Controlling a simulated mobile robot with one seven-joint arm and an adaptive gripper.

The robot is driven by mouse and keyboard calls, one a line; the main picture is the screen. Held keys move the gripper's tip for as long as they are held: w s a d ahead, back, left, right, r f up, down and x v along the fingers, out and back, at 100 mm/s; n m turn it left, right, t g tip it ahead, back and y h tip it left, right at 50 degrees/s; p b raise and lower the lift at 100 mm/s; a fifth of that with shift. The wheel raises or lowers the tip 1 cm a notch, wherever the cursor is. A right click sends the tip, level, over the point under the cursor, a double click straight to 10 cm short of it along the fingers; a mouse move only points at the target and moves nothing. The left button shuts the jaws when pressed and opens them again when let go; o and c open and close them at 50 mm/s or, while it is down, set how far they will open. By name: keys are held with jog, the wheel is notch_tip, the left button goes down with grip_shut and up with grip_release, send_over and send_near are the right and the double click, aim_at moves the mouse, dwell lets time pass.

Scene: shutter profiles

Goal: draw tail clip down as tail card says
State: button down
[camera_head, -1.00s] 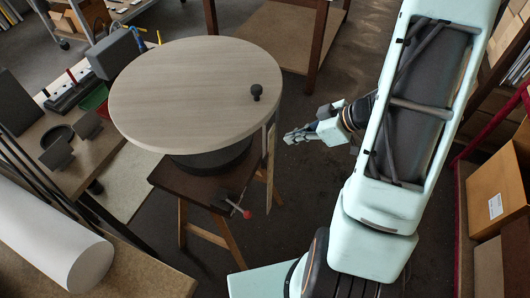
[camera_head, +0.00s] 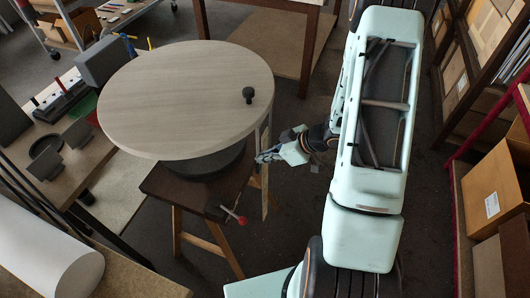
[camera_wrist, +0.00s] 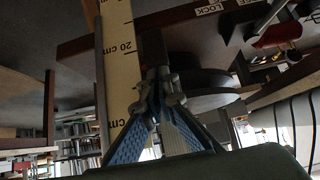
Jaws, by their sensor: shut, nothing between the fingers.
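A pale scale strip with centimetre marks (camera_head: 265,195) hangs below the right edge of the round wooden top. In the wrist view the strip (camera_wrist: 120,50) shows a "20 cm" mark. My gripper (camera_head: 262,157) is at the strip, under the rim of the top. In the wrist view my gripper (camera_wrist: 158,90) is shut, its fingertips just right of the strip; contact cannot be told. A dark upright piece (camera_wrist: 153,48) stands just beyond the fingertips; I cannot tell if it is the tail clip. No readable tail card is in view.
The round top (camera_head: 185,95) carries a dark knob (camera_head: 248,94) and sits above a brown stand (camera_head: 165,185). A red-tipped lever (camera_head: 233,213) sticks out from the stand, near a "LOCK" label (camera_wrist: 209,9). Cardboard boxes (camera_head: 495,190) stand at the right.

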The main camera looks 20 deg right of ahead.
jog(key=shift+f, duration=0.15)
notch_tip(320, 180, down, 28)
jog(key=b, duration=1.6)
jog(key=shift+r+b, duration=0.25)
jog(key=shift+b, duration=0.05)
jog(key=shift+r, duration=0.15)
